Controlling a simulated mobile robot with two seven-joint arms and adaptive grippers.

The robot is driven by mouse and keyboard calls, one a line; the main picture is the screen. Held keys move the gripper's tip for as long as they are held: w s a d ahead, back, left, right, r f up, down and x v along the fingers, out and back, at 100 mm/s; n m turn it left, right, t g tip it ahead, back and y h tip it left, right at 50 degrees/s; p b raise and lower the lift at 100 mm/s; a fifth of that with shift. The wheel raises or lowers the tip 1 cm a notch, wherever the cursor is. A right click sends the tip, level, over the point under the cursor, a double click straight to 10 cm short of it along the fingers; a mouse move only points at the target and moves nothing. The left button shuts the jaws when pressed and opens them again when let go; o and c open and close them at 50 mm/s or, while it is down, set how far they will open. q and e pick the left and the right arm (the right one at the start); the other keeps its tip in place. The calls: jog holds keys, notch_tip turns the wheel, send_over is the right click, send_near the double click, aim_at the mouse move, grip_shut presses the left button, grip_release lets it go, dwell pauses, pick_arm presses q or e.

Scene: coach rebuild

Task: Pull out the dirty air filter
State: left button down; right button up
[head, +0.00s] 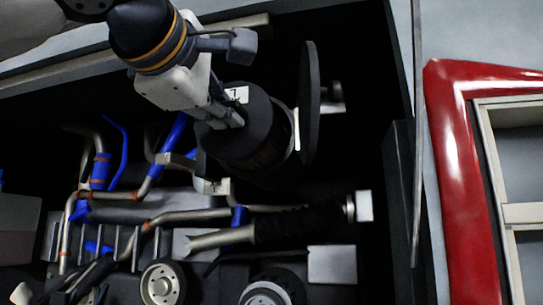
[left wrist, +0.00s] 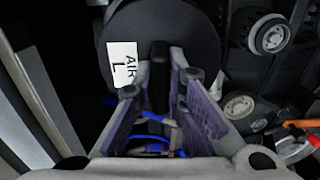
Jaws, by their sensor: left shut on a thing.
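The air filter (head: 258,128) is a dark, drum-shaped canister with a white label, lying on its side in the upper middle of the head view. In the left wrist view the filter (left wrist: 185,32) fills the top, and its label (left wrist: 122,62) reads "AIR L". My left gripper (head: 232,115) is at the filter's left end. In the left wrist view its fingers (left wrist: 158,80) are shut on a dark upright bar on the filter's face. A dark disc (head: 310,100) stands just right of the filter, with a pale piece between them. My right gripper is not in view.
Pipes with blue sleeves (head: 101,170) and a black ribbed hose (head: 297,222) lie below the filter in the dark engine bay. Pulley wheels (head: 162,284) sit at the bottom. A bay wall (head: 403,200) stands at the right, with a red-framed panel (head: 455,160) beyond it.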

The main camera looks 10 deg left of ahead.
pick_arm(q)
jog(key=s, duration=0.7)
jog(key=shift+a, duration=0.15)
